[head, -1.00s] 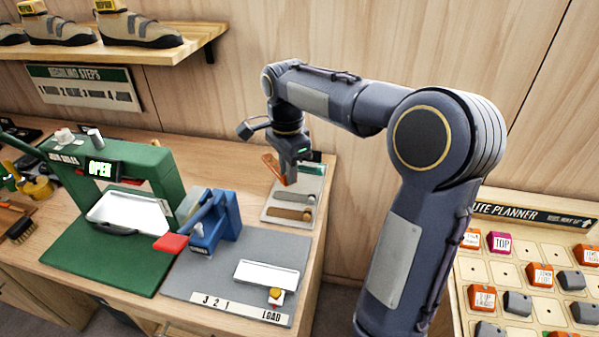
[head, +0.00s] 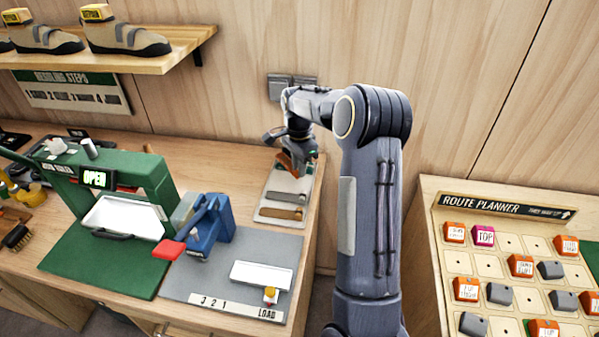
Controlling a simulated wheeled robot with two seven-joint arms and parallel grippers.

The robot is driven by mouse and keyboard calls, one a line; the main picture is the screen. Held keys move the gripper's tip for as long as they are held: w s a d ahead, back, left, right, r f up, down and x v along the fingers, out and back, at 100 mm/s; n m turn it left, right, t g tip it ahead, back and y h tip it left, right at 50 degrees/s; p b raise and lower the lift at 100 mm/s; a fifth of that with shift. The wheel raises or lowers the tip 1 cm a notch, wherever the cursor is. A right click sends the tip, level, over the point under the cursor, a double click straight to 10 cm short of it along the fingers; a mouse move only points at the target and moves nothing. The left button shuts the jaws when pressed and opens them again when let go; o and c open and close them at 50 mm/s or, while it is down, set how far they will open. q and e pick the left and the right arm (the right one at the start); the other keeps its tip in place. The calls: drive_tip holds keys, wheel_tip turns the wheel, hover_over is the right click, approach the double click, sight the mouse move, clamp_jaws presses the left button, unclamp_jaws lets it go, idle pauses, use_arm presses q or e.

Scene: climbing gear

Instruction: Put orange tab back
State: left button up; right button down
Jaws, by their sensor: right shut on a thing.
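My right gripper (head: 298,167) points down over the far end of a pale holder board (head: 262,213) at the back right of the workbench. It is shut on the orange tab (head: 286,162), which shows as a tilted orange-brown piece at the jaws. A grey piece (head: 287,196) and a brown piece (head: 281,213) lie on the nearer part of the board. The gripper hides part of the board's far end, so I cannot tell whether the tab touches it. My left gripper is not in view.
A blue clamp-like tool with a red handle (head: 172,250) stands on a grey mat (head: 195,278). A green machine (head: 120,165) marked OPEN stands left. A route planner board (head: 440,192) with several tiles is at the right. Shoes sit on a shelf (head: 165,60) above.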

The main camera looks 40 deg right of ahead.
drive_tip(key=f, duration=0.3)
drive_tip(key=shift+w+d+f, duration=0.1)
drive_tip(key=shift+d+f, duration=0.1)
drive_tip(key=shift+f+b, duration=0.3)
drive_tip(key=shift+f, duration=0.35)
drive_tip(key=c, duration=1.4)
unclamp_jaws()
drive_tip(key=shift+o, duration=0.2)
